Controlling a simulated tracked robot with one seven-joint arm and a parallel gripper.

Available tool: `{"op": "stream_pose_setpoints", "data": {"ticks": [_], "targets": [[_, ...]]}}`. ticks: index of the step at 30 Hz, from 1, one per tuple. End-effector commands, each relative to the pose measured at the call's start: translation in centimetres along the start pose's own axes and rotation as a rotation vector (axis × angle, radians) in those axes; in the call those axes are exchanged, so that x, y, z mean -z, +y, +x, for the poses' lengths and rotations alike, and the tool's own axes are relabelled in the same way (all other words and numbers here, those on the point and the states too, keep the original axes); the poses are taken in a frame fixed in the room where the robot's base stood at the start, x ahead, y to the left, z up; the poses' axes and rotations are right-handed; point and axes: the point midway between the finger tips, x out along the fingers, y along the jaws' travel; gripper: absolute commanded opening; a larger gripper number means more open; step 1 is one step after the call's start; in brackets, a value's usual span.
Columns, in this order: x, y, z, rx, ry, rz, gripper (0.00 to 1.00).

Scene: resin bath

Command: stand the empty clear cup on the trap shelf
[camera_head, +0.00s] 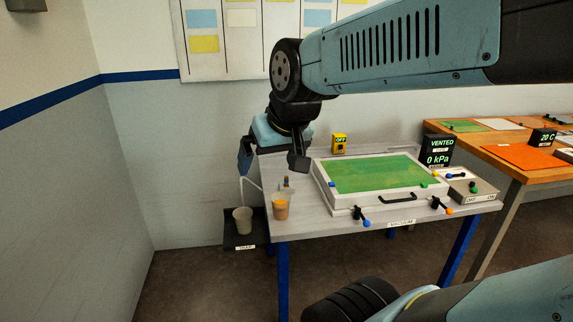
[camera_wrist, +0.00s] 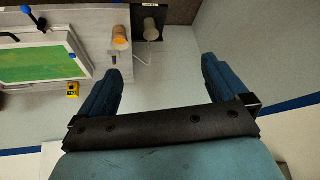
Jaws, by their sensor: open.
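A translucent greyish cup (camera_head: 242,221) stands upright on the dark trap shelf (camera_head: 230,238), left of the table. The pictures are too small to tell whether it is empty. In the wrist view the cup (camera_wrist: 151,31) and the shelf (camera_wrist: 181,42) show at the top. A second cup with orange contents (camera_head: 280,208) stands on the table's front left corner, and at the top of the wrist view (camera_wrist: 120,36). My gripper (camera_head: 272,166) is open, raised above the table's left end, apart from both cups. In the wrist view nothing is between its fingers (camera_wrist: 164,68).
A thin white tube (camera_head: 251,184) runs down near the greyish cup. A small bottle-like item (camera_head: 286,183) stands behind the orange cup. The vacuum box (camera_head: 385,174) with a green panel fills much of the table. A wall (camera_head: 70,190) is at left.

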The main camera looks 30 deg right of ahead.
Motion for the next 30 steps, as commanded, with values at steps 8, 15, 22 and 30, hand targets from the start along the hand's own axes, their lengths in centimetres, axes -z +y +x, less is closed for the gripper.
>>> {"op": "stream_pose_setpoints", "data": {"ticks": [8,15,22,30], "targets": [[-3.3,1.3,-2.4,-0.056,-0.052,-0.026,1.0],[-3.4,1.4,-2.5,-0.058,-0.055,-0.027,1.0],[-3.4,1.4,-2.5,-0.057,-0.054,-0.027,1.0],[-3.4,1.4,-2.4,-0.057,-0.054,-0.027,0.75]]}}
